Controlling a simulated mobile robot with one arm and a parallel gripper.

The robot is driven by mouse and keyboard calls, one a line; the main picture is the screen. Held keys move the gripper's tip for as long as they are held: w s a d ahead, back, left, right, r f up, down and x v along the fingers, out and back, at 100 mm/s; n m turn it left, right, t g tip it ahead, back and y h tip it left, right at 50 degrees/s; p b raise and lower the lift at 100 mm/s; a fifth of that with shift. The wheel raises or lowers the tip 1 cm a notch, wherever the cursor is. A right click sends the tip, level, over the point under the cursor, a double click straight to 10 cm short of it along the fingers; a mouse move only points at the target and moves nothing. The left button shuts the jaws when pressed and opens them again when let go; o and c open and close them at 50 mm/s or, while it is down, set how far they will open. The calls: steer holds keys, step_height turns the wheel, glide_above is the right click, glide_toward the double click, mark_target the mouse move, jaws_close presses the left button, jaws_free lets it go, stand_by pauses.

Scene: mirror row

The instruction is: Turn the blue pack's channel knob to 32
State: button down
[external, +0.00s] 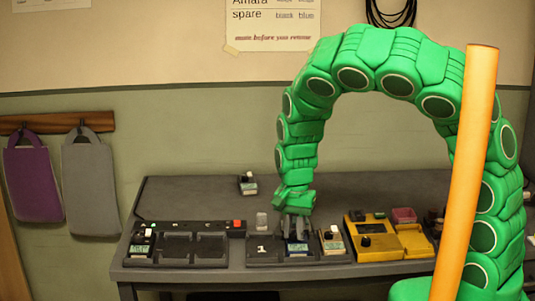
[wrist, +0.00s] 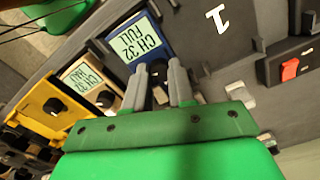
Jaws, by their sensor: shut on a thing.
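The blue pack (wrist: 168,40) sits in the dark charger row on the bench, beside the slot marked 1. Its screen (wrist: 136,42) shows upside down in the wrist view and reads CH 32 FULL. In the external view the blue pack (external: 298,247) is below my gripper (external: 297,230), partly covered by the fingers. In the wrist view my gripper (wrist: 161,74) has its two grey fingers at the screen's lower edge, shut on the channel knob (wrist: 158,72). The knob is mostly hidden between the fingers.
A tan pack (external: 333,243), its screen reading CH 32 HALF in the wrist view, stands close beside the blue pack. A yellow box (external: 378,252) is farther right. Other packs stand at the left (external: 141,244) and back (external: 248,185). An orange post (external: 470,160) stands in front.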

mark_target(294, 234)
steer(key=shift+m, duration=0.3)
steer(key=c, duration=0.9)
jaws_free()
steer(key=shift+r, duration=0.1)
steer(key=shift+r, duration=3.8)
steer(key=shift+c, duration=0.3)
